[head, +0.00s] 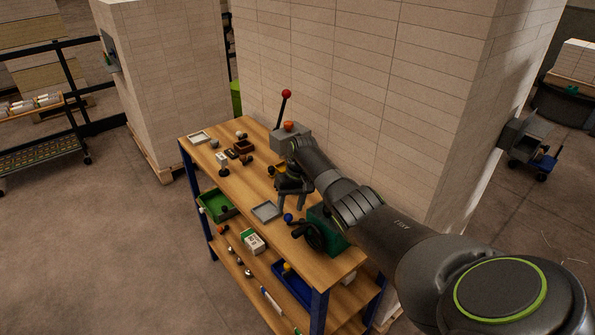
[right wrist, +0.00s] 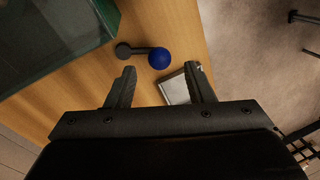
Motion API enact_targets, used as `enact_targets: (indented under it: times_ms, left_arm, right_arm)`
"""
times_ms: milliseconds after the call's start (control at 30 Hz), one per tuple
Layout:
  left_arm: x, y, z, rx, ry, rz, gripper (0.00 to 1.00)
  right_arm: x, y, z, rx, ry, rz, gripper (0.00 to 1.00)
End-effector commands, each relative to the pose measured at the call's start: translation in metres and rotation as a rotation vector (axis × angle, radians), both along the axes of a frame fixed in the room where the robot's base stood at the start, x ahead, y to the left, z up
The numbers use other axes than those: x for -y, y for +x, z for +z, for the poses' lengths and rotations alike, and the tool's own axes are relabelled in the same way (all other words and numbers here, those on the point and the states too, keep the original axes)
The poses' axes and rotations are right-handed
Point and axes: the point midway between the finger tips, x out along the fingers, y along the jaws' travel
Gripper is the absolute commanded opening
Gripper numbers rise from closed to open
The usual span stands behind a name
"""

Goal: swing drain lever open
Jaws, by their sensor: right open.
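A short dark lever with a blue ball knob (head: 288,217) sits on the workbench beside a dark green box-like unit (head: 326,238). In the right wrist view, the blue knob (right wrist: 159,58) lies just beyond my fingertips, roughly centred between them, with its dark arm (right wrist: 128,50) pointing left. My right gripper (head: 292,205) is open above the bench; it also shows open and empty in the right wrist view (right wrist: 158,78). I cannot tell its exact height over the knob. The left gripper is out of view.
A grey tray (head: 266,211) lies next to the knob; part of it shows behind my right finger in the wrist view. A grey box (head: 284,136) with a red-knobbed lever (head: 286,95) stands at the back. Tall block stacks (head: 340,90) border the bench. Floor at left is clear.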

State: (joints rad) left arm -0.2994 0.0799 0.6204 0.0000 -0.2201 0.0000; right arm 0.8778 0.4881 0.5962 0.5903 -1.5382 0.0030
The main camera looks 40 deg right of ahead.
Motion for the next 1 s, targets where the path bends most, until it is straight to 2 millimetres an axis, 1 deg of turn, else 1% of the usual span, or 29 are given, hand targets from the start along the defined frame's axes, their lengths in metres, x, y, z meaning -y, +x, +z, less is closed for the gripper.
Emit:
enact_targets:
  times_ms: [33,133,400,500,600,700,800,1000]
  left_arm:
    - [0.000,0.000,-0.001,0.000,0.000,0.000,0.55]
    - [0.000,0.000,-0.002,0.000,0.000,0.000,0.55]
    - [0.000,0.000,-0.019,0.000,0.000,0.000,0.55]
    - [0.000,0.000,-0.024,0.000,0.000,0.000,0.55]
    - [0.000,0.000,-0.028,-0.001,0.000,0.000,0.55]
    - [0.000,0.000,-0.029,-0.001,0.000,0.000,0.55]
    - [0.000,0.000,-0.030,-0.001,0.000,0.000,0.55]
    - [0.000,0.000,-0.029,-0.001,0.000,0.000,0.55]
  right_arm:
    - [0.003,0.001,0.010,0.005,-0.003,0.000,0.48]
    - [0.007,-0.001,0.028,0.005,-0.003,0.000,0.48]
    - [0.019,-0.003,0.088,0.005,-0.003,-0.001,0.48]
    - [0.022,-0.004,0.108,0.006,-0.002,0.000,0.48]
    - [0.025,-0.004,0.122,0.004,-0.002,-0.001,0.48]
    - [0.026,-0.005,0.131,0.002,-0.002,-0.002,0.48]
    - [0.027,-0.005,0.136,0.002,-0.001,-0.001,0.48]
    - [0.027,-0.006,0.137,0.002,0.000,0.000,0.48]
